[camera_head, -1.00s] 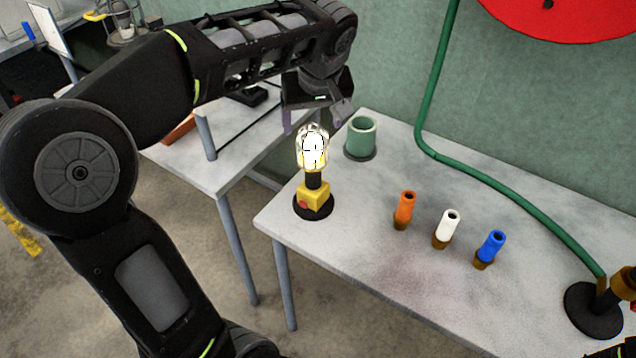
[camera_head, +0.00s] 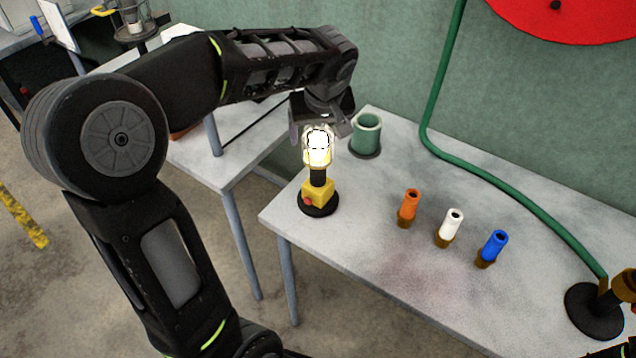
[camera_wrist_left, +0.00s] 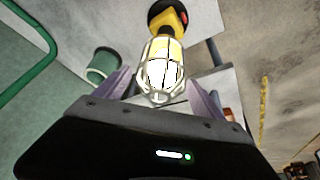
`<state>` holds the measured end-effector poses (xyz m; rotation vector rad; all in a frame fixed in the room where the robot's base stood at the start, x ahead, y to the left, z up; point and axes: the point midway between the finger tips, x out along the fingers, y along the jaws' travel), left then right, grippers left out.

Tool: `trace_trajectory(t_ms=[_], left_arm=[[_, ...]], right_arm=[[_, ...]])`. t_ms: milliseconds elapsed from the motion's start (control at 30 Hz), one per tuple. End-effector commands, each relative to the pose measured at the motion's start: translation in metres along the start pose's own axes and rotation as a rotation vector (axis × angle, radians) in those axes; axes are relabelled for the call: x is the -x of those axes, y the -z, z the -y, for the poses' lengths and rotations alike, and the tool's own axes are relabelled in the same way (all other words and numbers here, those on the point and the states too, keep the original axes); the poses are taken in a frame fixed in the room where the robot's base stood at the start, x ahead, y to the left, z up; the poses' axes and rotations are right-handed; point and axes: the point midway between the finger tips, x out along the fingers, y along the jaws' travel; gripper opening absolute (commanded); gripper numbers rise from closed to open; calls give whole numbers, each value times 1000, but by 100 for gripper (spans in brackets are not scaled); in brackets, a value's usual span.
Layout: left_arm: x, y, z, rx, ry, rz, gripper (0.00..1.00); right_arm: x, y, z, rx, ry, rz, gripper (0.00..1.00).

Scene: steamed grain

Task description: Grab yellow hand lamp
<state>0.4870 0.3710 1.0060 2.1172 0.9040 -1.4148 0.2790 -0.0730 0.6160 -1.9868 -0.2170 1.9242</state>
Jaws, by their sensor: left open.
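The yellow hand lamp (camera_head: 318,192) stands upright on a black round base near the left corner of the grey table, its caged bulb lit at the top. My left gripper (camera_head: 318,136) is open right above and around the top of the lamp's bulb cage. In the left wrist view the lamp (camera_wrist_left: 163,68) lies between the two purple-grey fingers of the left gripper (camera_wrist_left: 160,88), with a gap on each side. I cannot tell whether the cage touches the gripper. My right gripper is not clearly in view.
A green cup (camera_head: 366,134) stands close to the right of the lamp. Orange (camera_head: 408,208), white (camera_head: 450,228) and blue (camera_head: 492,249) bottle-like pieces stand farther right on the table (camera_head: 390,280). A second table (camera_head: 225,165) stands behind left.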

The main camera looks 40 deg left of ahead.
Motion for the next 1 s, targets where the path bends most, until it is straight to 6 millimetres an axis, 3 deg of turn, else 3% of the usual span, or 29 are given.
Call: trace_trajectory(t_ms=[200,767,1000], left_arm=[[-21,0,0,-1,0,1,79],[-21,0,0,0,-1,0,79],[-21,0,0,0,0,0,61]], right_arm=[[4,0,1,0,0,0,0],[3,0,1,0,0,0,0],[3,0,1,0,0,0,0]])
